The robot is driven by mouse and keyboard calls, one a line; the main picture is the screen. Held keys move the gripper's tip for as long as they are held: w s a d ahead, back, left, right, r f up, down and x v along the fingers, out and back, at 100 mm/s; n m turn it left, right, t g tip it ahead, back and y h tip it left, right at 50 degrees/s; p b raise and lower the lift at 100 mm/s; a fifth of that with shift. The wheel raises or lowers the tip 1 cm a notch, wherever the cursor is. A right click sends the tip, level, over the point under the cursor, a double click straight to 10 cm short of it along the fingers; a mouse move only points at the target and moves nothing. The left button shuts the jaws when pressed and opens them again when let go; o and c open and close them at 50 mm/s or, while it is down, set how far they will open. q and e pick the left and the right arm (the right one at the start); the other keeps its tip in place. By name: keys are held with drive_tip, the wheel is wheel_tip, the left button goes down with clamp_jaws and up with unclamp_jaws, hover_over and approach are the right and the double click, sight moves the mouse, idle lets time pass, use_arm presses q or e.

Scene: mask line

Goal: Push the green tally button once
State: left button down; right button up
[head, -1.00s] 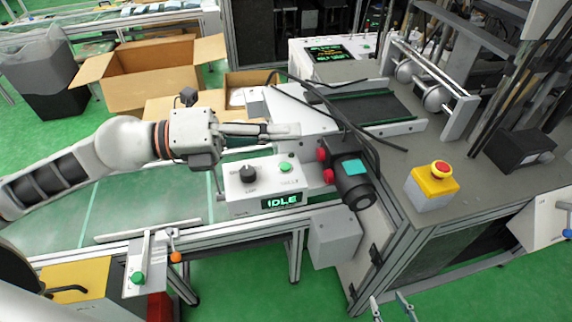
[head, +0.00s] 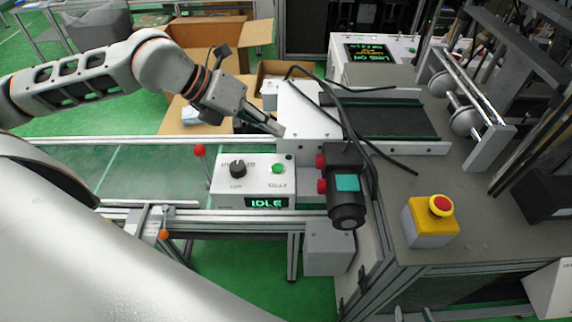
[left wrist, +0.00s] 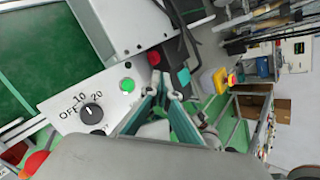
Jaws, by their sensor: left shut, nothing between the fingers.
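The green button (head: 278,168) is on the top of a white control box (head: 226,187), right of a black knob. It also shows in the left wrist view (left wrist: 127,85), uncovered. My left gripper (head: 279,131) is shut and empty. Its tips are beyond the button in the head view, apart from it; in the left wrist view the tips (left wrist: 165,84) appear just right of the button. What seem to be small tips of my right gripper (head: 411,315) show at the bottom edge, mostly cut off.
The box display reads IDLE. A red-ball lever (head: 199,151) stands at the box's left. A dark motor with red knobs (head: 346,185) is close on the right. A yellow box with a red emergency button (head: 430,221) sits on the grey table. Cables arch behind the motor.

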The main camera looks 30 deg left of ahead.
sight(275, 167)
use_arm(q)
drive_tip(key=shift+s, duration=0.1)
wheel_tip(275, 167, down, 8)
drive_tip(key=b, duration=0.4)
drive_tip(key=shift+f, duration=0.1)
drive_tip(key=shift+f+b, duration=0.3)
drive_tip(key=shift+b, duration=0.1)
idle(0.7)
idle(0.5)
